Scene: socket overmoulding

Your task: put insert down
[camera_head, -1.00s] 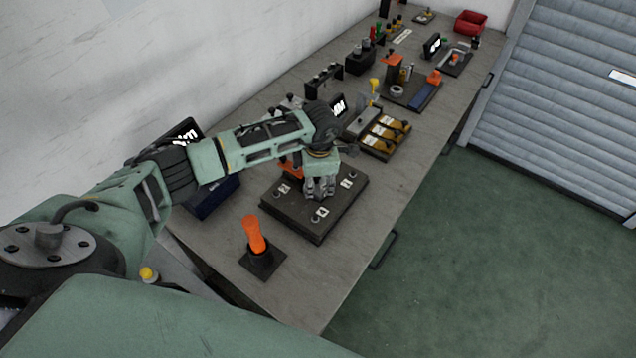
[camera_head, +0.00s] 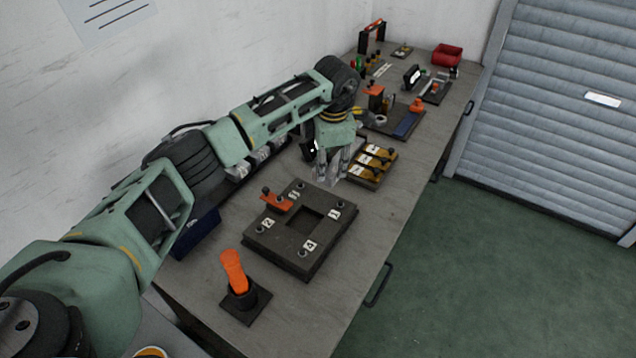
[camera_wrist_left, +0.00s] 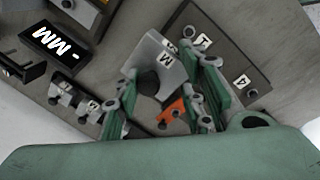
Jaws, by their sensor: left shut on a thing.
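My left gripper (camera_head: 330,168) is above the bench, between the mould base and the row of yellow-topped blocks. It is shut on the insert, a light grey metal block (camera_head: 333,175) just below the fingers. In the left wrist view, the insert (camera_wrist_left: 158,62) with a dark round hole and a letter M sits between the fingers of the gripper (camera_wrist_left: 168,80). I cannot tell whether the insert touches the bench. The dark mould base (camera_head: 283,243) has an empty square pocket and numbered corners. My right gripper is not in view.
An orange-handled tool (camera_head: 235,275) stands at the near end of the bench. Yellow-topped blocks (camera_head: 374,160) lie close to the right of the gripper. Grey blocks (camera_wrist_left: 88,108) and a dark display (camera_wrist_left: 55,40) show in the wrist view. Bare bench (camera_head: 330,285) lies right of the mould base.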

